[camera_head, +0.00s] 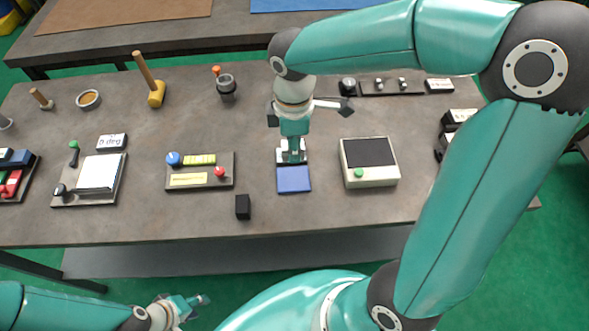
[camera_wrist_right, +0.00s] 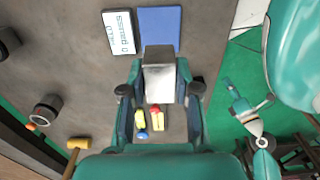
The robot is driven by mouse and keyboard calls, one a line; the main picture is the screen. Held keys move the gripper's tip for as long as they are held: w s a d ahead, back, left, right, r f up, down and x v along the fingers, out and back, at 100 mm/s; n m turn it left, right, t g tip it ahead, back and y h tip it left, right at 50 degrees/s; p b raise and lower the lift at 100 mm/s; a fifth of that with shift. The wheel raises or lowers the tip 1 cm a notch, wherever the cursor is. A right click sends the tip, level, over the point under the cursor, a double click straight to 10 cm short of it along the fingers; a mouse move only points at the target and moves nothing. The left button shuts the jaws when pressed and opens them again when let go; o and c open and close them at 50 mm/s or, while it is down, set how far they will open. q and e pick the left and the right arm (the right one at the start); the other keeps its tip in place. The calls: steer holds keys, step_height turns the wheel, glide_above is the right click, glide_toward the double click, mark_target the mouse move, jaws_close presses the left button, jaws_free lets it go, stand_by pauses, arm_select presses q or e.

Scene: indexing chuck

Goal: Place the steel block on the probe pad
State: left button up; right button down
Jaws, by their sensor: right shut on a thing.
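The steel block (camera_wrist_right: 159,74) is a grey metal block, held between the fingers of my right gripper (camera_wrist_right: 160,92) in the right wrist view. In the head view my right gripper (camera_head: 291,156) points down just behind the blue pad (camera_head: 293,180), which looks like the probe pad. The pad (camera_wrist_right: 160,27) also shows beyond the block in the wrist view. The fingers mostly hide the block in the head view, and I cannot tell its height above the table. My left gripper (camera_head: 188,305) is low at the left, in front of the table; its opening is unclear.
A white label plate (camera_wrist_right: 119,32) lies beside the pad. A dark-screened box (camera_head: 369,162) stands right of the pad. A small black block (camera_head: 243,207) is at front left, and a panel with coloured knobs (camera_head: 200,171) lies left. The table's front edge is close.

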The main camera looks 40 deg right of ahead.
glide_above(294, 179)
step_height(294, 179, down, 6)
steer(key=shift+w+r, duration=0.1)
steer(key=shift+r, duration=0.15)
steer(key=shift+f+b, duration=0.3)
steer(key=shift+f, duration=1.9)
steer(key=shift+f, duration=0.1)
steer(key=c, duration=0.8)
jaws_free()
steer(key=shift+c, duration=0.2)
steer(key=shift+r, duration=0.2)
step_height(294, 179, up, 12)
steer(key=shift+f+p, duration=0.1)
steer(key=shift+p, duration=0.35)
